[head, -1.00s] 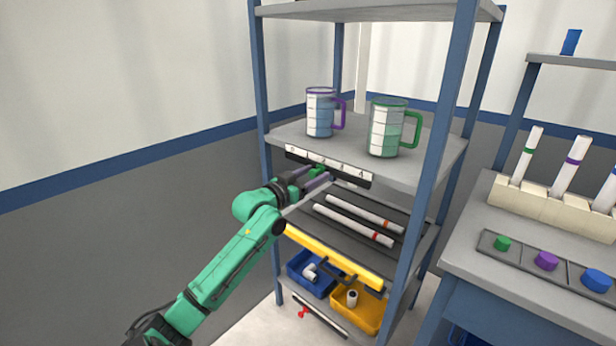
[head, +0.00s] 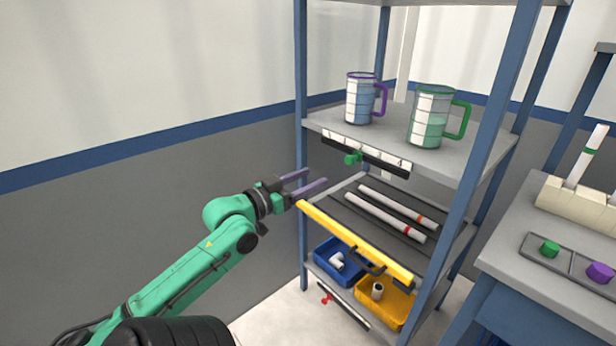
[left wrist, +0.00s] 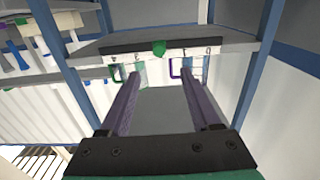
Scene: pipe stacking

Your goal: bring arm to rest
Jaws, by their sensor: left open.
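My left gripper (head: 308,184) is open and empty. Its two purple fingers point right, just in front of the shelf rack, near the left end of the yellow bar (head: 350,240). The green arm reaches up from the lower left. In the left wrist view the spread fingers (left wrist: 158,92) have nothing between them. A green knob (head: 353,158) on the dark numbered strip (head: 385,160) is apart from the fingers; it also shows in the left wrist view (left wrist: 159,48). My right gripper is not in view.
A purple-handled jug (head: 361,104) and a green-handled jug (head: 430,118) stand on the upper shelf. Two white pipes (head: 390,214) lie on the shelf below. A blue bin (head: 335,270) and a yellow bin (head: 382,312) sit at the bottom. Left of the rack is free room.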

